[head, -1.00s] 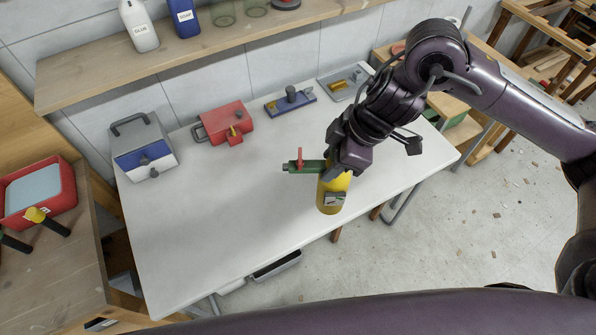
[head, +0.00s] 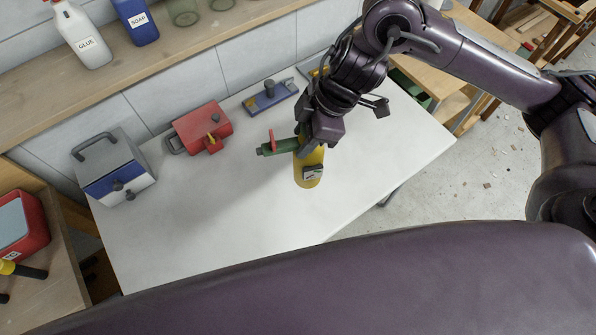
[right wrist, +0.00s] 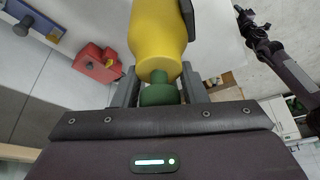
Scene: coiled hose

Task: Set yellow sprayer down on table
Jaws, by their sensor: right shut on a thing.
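The yellow sprayer (head: 309,178) has a yellow body with a small label and a green head with a red trigger. My right gripper (head: 312,150) is shut on it near the neck, below the green head, and holds it upright over the white table (head: 220,220). I cannot tell whether its base touches the table top. In the right wrist view the sprayer's yellow body (right wrist: 158,35) and green neck (right wrist: 158,94) sit between the two fingers (right wrist: 158,90). In that view an arm and gripper, which look like my left (right wrist: 262,38), show at the upper right.
Along the table's back stand a grey-and-blue box (head: 115,168), a red box (head: 203,127) and a blue block with a knob (head: 270,96). A shelf (head: 170,70) with bottles hangs above. The table's middle and front are clear.

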